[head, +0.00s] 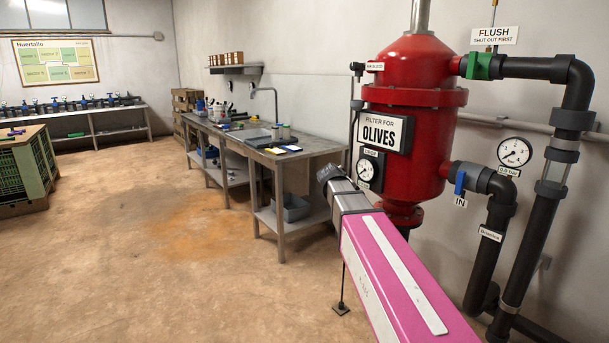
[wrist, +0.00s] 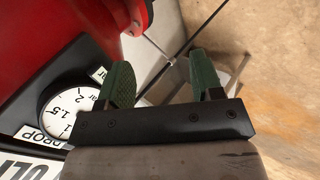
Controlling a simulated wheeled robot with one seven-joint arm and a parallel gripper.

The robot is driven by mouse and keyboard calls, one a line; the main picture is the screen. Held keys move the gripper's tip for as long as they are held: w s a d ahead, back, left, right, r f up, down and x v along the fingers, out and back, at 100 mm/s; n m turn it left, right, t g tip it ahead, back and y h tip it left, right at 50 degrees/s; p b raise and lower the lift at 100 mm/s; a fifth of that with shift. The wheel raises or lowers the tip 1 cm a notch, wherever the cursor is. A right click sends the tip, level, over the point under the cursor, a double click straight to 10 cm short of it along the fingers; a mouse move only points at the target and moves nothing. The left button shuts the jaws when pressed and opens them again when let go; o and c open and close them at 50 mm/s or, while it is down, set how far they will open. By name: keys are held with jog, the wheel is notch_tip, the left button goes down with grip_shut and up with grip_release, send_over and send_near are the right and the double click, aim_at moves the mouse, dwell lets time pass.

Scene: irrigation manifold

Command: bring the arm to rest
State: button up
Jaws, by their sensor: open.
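My arm reaches forward from the lower right in the head view, with a pink link and a grey end in front of the red filter tank (head: 410,110). My gripper (wrist: 162,82) shows in the wrist view, with two green fingers apart and nothing between them. It is close beside the tank, and the tank's gauge (wrist: 68,112) is just left of the fingers. In the head view the fingers are hidden or too small to make out. The tank carries a label reading "Filter for Olives" (head: 385,132).
Black pipes (head: 540,200) with a green valve (head: 482,66), a blue valve handle (head: 460,183) and a pressure gauge (head: 514,152) stand at the right. A workbench with a sink (head: 318,147) runs along the wall. A green crate (head: 25,165) stands at left. The middle floor is clear.

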jog(key=s+d+f+m+g+y, duration=0.1)
jog(key=s+f+m+g+y, duration=0.4)
jog(key=s+f, duration=1.8)
notch_tip(320, 180, down, 3)
jog(key=shift+s+r+y, duration=0.1)
jog(key=shift+s+y, duration=0.15)
jog(key=shift+y, duration=0.65)
jog(key=shift+d, duration=0.1)
